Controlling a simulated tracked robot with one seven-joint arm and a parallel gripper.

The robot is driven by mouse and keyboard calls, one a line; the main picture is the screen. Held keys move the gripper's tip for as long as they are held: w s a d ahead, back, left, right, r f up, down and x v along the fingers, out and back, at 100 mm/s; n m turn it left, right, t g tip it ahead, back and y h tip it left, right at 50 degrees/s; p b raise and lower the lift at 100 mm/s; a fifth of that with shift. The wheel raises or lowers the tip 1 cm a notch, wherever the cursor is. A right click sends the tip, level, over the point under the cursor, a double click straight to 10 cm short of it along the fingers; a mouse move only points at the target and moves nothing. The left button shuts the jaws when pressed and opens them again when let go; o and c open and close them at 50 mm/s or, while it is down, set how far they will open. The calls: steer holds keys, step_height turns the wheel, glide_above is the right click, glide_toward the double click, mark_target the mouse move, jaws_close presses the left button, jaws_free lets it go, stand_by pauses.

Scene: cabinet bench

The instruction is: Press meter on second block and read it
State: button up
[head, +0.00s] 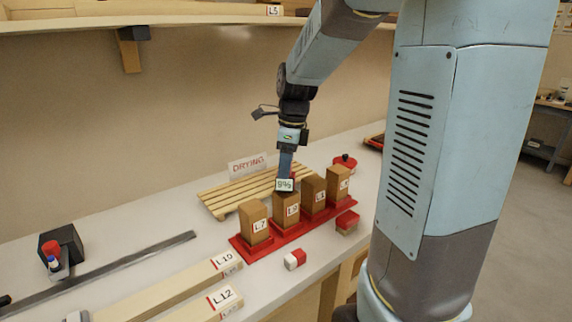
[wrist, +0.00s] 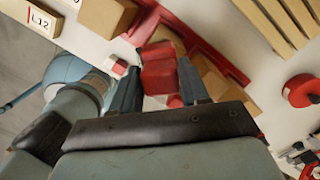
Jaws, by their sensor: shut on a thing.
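The meter (head: 285,185) shows a small pale screen that seems to read 9%, though the digits are tiny. It sits at the top of the second block from the left (head: 287,211), a brown upright block with a label. My gripper (head: 287,170) points down above that block and is shut on the meter. In the wrist view, the red body of the meter (wrist: 159,75) lies between the two fingers of my gripper (wrist: 160,85). The contact between meter and block is hidden in both views.
Several brown blocks, including one labelled L7 (head: 254,222), stand in a red tray (head: 246,252). A wooden slatted rack (head: 222,202) with a DRYING sign (head: 247,165) is behind. A red-and-white item (head: 295,260) lies in front. Long labelled boards (head: 170,292) lie at left.

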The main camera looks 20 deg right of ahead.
steer(key=shift+f, duration=0.5)
stand_by(1.5)
steer(key=shift+r, duration=3.55)
